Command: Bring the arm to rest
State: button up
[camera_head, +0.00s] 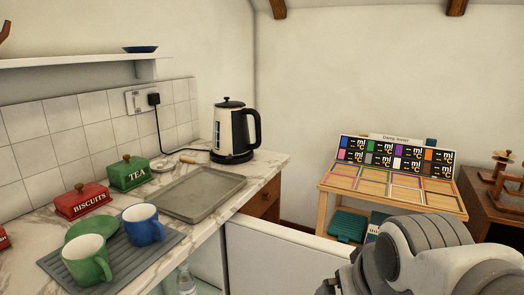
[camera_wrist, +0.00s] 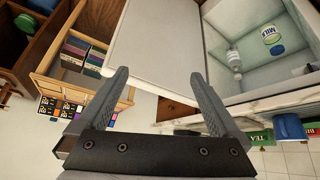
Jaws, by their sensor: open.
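My arm shows at the lower right of the head view, in front of the wooden stand; its gripper end is not visible there. In the wrist view my gripper (camera_wrist: 158,88) has its two dark fingers spread wide apart with nothing between them. Behind the fingers is a pale open door panel (camera_wrist: 155,45), apart from or touching them I cannot tell. The same white panel (camera_head: 285,258) shows in the head view below the counter.
The marble counter (camera_head: 272,163) carries a kettle (camera_head: 232,130), a grey tray (camera_head: 203,193), tins, and mugs on a ribbed mat. An open fridge-like compartment (camera_wrist: 255,55) holds a bottle (camera_wrist: 233,60) and a milk container (camera_wrist: 272,38). A wooden stand (camera_head: 395,190) is at right.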

jog(key=s, duration=0.5)
notch_tip(320, 180, up, 25)
jog(key=p, duration=2.5)
jog(key=shift+m+g, duration=0.3)
jog(key=shift+g, duration=0.1)
jog(key=shift+w, duration=0.15)
